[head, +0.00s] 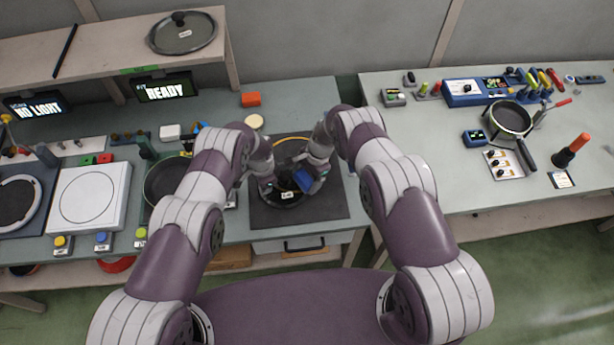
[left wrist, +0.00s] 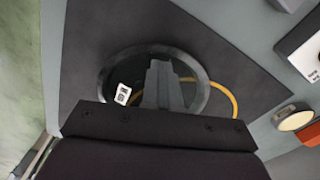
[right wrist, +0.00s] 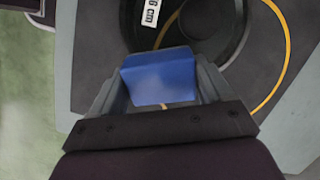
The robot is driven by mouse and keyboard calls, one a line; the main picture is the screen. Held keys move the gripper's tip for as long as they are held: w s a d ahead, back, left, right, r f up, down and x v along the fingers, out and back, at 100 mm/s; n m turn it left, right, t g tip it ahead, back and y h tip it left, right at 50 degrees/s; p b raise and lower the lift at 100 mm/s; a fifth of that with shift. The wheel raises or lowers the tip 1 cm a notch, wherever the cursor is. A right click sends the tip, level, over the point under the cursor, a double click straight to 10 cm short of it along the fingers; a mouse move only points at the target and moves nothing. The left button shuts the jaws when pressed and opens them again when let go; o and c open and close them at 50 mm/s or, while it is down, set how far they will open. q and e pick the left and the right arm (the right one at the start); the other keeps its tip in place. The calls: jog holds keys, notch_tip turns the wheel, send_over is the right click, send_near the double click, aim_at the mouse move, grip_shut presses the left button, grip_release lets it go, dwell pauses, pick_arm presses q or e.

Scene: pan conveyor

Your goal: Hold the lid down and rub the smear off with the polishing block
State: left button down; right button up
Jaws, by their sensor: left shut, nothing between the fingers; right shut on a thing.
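The lid (left wrist: 108,79) is a dark round glass disc with a pale rim and a white size label, lying on the dark mat (head: 330,205) in front of me. It also shows in the right wrist view (right wrist: 236,42). My left gripper (left wrist: 163,70) is shut and empty, its fingers over the lid; I cannot tell whether they touch it. My right gripper (right wrist: 160,80) is shut on the blue polishing block (right wrist: 160,76), which is at the lid's right side in the head view (head: 304,181). Contact between block and lid is unclear. I cannot make out the smear.
A yellow ring line (right wrist: 272,92) curves on the mat beside the lid. An orange block (head: 250,99) and a cream round pad (head: 254,121) lie behind the mat. A pan (head: 165,182) stands left of my left arm. Another lid (head: 183,35) lies on the shelf.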

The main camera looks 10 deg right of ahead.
aim_at(303, 170)
pick_arm(q)
jog(key=shift+s+a+f, duration=0.1)
jog(key=shift+s+f, duration=0.05)
jog(key=shift+f, duration=0.05)
pick_arm(e)
jog(key=shift+x, duration=0.9)
jog(key=shift+w+a, duration=0.1)
jog(key=shift+w, duration=1.9)
jog(key=shift+s+f, duration=0.1)
jog(key=shift+s, duration=1)
jog(key=shift+s+f, duration=0.15)
jog(key=shift+s, duration=0.95)
jog(key=shift+v, duration=3.2)
jog(key=shift+w, duration=0.1)
